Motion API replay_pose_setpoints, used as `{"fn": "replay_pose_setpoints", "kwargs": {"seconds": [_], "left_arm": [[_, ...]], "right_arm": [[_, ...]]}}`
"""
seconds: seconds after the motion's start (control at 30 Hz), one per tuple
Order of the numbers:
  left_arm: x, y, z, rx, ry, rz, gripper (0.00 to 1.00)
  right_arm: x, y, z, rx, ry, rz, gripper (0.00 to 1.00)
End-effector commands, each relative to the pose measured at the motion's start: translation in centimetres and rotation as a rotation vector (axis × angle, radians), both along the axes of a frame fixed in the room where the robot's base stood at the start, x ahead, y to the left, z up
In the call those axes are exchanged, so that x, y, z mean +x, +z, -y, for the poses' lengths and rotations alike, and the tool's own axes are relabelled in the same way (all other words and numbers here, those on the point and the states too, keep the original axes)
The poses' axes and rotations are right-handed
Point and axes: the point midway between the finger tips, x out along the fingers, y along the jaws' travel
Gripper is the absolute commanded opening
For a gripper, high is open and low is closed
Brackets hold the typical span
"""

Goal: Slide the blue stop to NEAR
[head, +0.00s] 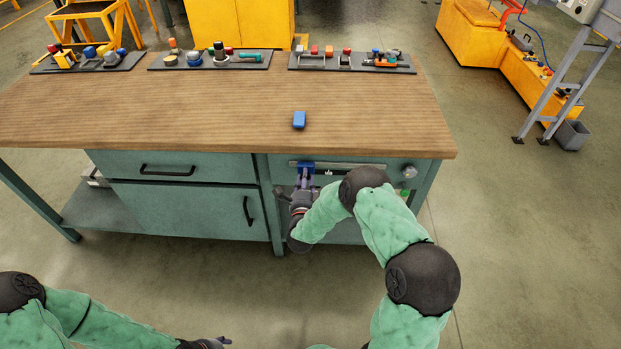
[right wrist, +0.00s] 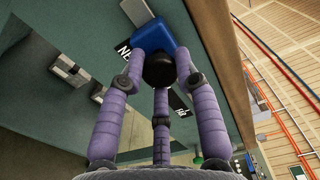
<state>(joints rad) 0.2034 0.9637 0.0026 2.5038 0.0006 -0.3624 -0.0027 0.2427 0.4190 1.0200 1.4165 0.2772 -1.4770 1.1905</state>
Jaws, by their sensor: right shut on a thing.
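The blue stop (head: 306,166) sits on a pale rail (head: 345,167) on the bench's front face, near the rail's left end. In the right wrist view the blue stop (right wrist: 154,36) has a round black knob in front. My right gripper (head: 304,178) is shut on this knob; its purple fingers surround it in the right wrist view (right wrist: 160,75). A black label (right wrist: 123,48) reading "NE", the rest hidden, lies beside the stop. Another dark label (right wrist: 180,113) is partly covered by a finger. My left gripper (head: 218,342) is low in the head view, away from the bench; its opening is unclear.
Several small parts stand on dark trays (head: 210,61) along the back edge. A drawer (head: 170,167) and a cabinet door (head: 190,209) are left of the rail. A round knob (head: 409,172) is right of it.

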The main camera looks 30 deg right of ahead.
Motion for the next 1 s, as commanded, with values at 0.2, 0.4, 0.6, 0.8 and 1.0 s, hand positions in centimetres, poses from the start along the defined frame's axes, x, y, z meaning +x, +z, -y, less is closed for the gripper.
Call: {"fn": "replay_pose_setpoints", "kwargs": {"seconds": [0.2, 0.4, 0.6, 0.8, 1.0], "left_arm": [[0.0, -0.1, 0.0, 0.0, -0.001, 0.0, 0.55], [0.0, -0.1, 0.0, 0.0, -0.001, 0.0, 0.55], [0.0, -0.1, 0.0, 0.0, -0.001, 0.001, 0.55], [0.1, -0.1, 0.0, 0.0, -0.001, 0.001, 0.55], [0.0, -0.1, 0.0, 0.0, -0.001, 0.001, 0.55]], "right_arm": [[0.1, -0.1, -0.5, 0.001, 0.006, -0.002, 0.0], [0.2, -0.1, -0.6, 0.002, 0.009, -0.003, 0.49], [0.1, -0.1, -0.4, 0.001, 0.005, -0.002, 0.56], [-0.1, -0.1, -0.4, 0.001, 0.003, -0.002, 0.56], [-1.9, -0.1, -1.6, 0.002, 0.004, -0.003, 0.56]]}}
